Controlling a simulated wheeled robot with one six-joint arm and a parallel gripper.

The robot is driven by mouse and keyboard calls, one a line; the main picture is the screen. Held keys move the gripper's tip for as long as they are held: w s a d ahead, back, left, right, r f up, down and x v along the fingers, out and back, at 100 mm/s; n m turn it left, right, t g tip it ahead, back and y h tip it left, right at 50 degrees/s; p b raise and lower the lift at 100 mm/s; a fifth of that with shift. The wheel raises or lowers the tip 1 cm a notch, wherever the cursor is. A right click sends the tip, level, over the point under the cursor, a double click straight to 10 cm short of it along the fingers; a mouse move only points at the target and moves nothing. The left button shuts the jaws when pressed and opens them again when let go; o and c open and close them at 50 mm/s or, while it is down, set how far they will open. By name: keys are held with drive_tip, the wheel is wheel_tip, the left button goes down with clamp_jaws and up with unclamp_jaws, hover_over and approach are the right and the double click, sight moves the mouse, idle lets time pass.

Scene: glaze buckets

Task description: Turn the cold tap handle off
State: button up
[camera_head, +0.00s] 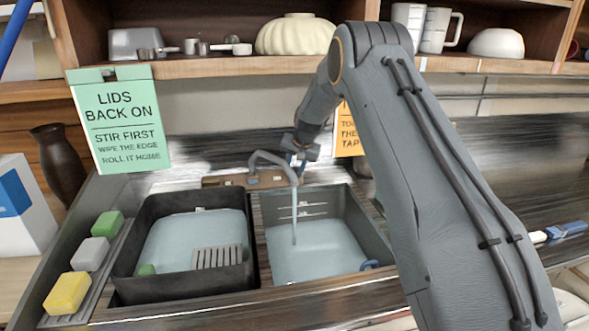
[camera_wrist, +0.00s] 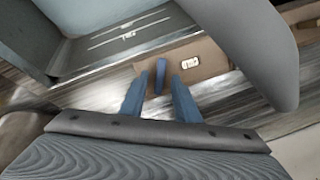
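The cold tap handle, a short blue lever (camera_wrist: 160,70), stands on the brown tap base (camera_wrist: 205,58) in the wrist view. My gripper (camera_wrist: 159,80) has two blue fingers spread apart, with the lever between their tips. A narrow gap seems to show on each side; I cannot tell if either finger touches. In the head view my gripper (camera_head: 297,160) is at the right end of the tap base (camera_head: 240,180), and the handle cannot be made out there. The grey spout (camera_head: 270,157) pours a stream of water (camera_head: 294,215) into the right basin (camera_head: 375,238).
The left basin holds a dark tub (camera_head: 122,265) with water and a grey grate (camera_head: 217,257). Green, grey and yellow sponges (camera_head: 67,292) line the left edge. A green sign (camera_head: 118,118) hangs from the shelf (camera_head: 220,66). The large grey spout (camera_wrist: 245,40) is close to my gripper.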

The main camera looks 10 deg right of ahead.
drive_tip(key=shift+w+f, duration=0.15)
drive_tip(key=shift+f, duration=0.1)
drive_tip(key=shift+c, duration=0.4)
clamp_jaws()
drive_tip(key=shift+m, duration=0.3)
drive_tip(key=shift+d+f+m+b, duration=0.1)
drive_tip(key=shift+m+b, duration=0.8)
drive_tip(key=shift+b, duration=0.05)
drive_tip(key=m+b, duration=0.1)
drive_tip(key=m, duration=0.2)
drive_tip(key=shift+t+y+b, duration=0.4)
drive_tip(key=m, duration=0.2)
drive_tip(key=m+b, duration=0.1)
drive_tip(key=m, duration=0.1)
drive_tip(key=m+t+b, duration=0.1)
drive_tip(key=m, duration=0.1)
drive_tip(key=shift+s+d+f+m+y, duration=0.1)
drive_tip(key=shift+s+f+m+y, duration=0.05)
drive_tip(key=shift+s+m+y, duration=0.15)
